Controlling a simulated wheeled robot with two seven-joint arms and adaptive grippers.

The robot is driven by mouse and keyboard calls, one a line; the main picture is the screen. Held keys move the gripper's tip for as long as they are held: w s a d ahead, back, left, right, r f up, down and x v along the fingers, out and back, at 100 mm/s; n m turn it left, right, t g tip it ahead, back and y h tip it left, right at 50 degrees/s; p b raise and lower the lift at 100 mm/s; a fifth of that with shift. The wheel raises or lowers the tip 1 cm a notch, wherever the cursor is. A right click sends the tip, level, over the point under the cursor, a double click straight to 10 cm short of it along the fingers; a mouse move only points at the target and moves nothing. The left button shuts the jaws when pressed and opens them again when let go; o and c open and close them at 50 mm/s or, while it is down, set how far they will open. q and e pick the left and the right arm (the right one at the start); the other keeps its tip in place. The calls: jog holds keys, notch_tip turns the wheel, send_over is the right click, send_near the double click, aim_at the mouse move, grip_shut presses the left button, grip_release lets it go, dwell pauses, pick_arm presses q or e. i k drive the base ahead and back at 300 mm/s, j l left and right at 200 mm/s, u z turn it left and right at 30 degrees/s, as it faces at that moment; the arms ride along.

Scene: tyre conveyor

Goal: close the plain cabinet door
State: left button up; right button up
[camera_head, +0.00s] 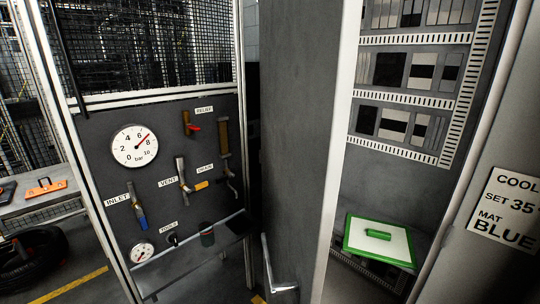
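The plain cabinet door (298,130) is a tall dark grey panel with a pale edge, without any label that I can see. It stands open, turned out from the cabinet, whose inside shows to the right of it. A pale L-shaped bar, seemingly its handle (268,265), is low on the door's face. Inside the open cabinet (400,90) are rows of dark and light modules between slotted white strips. A white tray or lid with a green rim and green grip (400,239) lies at the bottom. Neither of my grippers is in view.
A gauge panel (155,205) with valves stands left of the door, with a narrow gap between. A pale panel with a sign reading COOL, SET 35, MAT BLUE (508,208) bounds the right. A bench (50,198) and black tyre (45,260) are far left.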

aim_at(308, 49)
jog(key=k+j+z, duration=0.15)
jog(key=j, duration=0.25)
jog(key=j+z, duration=0.15)
jog(key=j, duration=0.3)
jog(key=k+j+z, duration=0.15)
jog(key=j, duration=0.2)
jog(key=k+j+z, duration=0.2)
jog(key=j, duration=0.2)
jog(key=k+j+z, duration=0.15)
jog(key=j, duration=0.2)
jog(key=k+j+z, duration=0.15)
jog(key=k+j, duration=0.05)
jog(key=j, duration=0.1)
